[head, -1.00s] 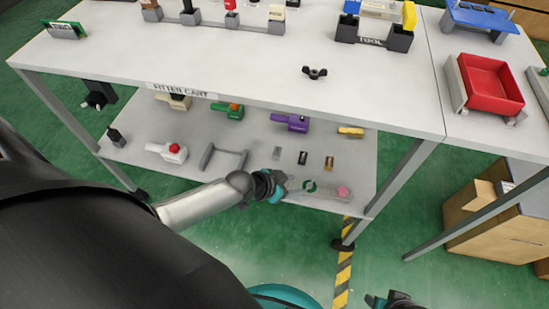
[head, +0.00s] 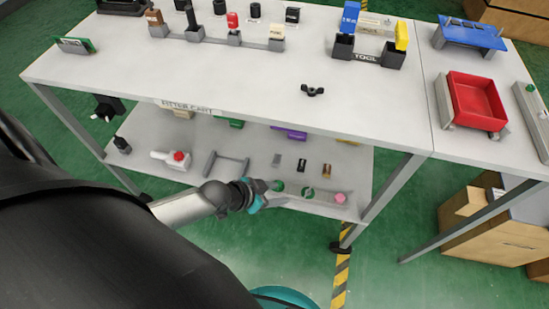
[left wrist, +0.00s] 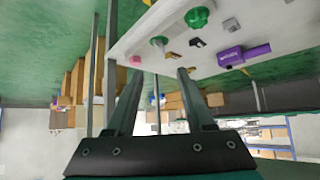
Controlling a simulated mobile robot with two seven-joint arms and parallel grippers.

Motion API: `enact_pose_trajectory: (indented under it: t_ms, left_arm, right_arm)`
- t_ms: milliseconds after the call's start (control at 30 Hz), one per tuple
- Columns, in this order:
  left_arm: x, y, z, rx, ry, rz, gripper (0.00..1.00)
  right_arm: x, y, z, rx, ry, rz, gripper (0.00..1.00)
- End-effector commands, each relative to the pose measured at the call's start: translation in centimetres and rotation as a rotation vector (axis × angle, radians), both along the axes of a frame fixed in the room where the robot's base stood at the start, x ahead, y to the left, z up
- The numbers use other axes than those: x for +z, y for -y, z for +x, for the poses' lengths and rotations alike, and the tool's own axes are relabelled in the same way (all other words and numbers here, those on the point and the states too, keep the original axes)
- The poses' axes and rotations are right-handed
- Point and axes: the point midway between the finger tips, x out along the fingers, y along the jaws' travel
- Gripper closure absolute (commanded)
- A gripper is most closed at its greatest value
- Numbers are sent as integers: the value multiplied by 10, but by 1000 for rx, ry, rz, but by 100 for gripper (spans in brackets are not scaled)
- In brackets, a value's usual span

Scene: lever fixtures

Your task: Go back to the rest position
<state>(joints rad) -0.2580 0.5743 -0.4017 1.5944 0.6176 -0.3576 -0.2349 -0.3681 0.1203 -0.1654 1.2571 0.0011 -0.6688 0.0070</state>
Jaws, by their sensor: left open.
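My left arm reaches from the lower left of the head view. Its left gripper (head: 268,190) is at the front edge of the cart's lower shelf (head: 235,143), near a strip with round green knobs (head: 308,193) and a pink knob (head: 340,198). In the left wrist view the two fingers of the left gripper (left wrist: 155,75) stand apart with nothing between them. The lower shelf (left wrist: 135,45) with a green knob (left wrist: 197,17) and a purple fixture (left wrist: 243,55) lies beyond the fingertips. My right gripper is not in view.
The cart's white top (head: 230,82) carries a black wing-shaped knob (head: 312,91), a tool holder (head: 367,55) and a red tray (head: 475,100). A red-knobbed white fixture (head: 172,159) sits on the lower shelf. Cart legs (head: 390,182) stand right.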

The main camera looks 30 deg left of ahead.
Motion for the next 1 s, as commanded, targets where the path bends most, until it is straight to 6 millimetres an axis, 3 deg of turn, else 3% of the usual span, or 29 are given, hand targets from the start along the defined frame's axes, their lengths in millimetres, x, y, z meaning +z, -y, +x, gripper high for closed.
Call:
enact_pose_trajectory:
  t_ms: [767, 867, 1000]
  left_arm:
    - [4, -2, -4, 1, -1, 1, 47]
    - [-2, -7, -5, 16, -10, 12, 47]
    - [-29, -29, -16, 87, -57, 60, 47]
  right_arm:
    - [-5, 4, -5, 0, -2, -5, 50]
    - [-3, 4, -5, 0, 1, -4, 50]
    - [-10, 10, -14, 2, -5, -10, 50]
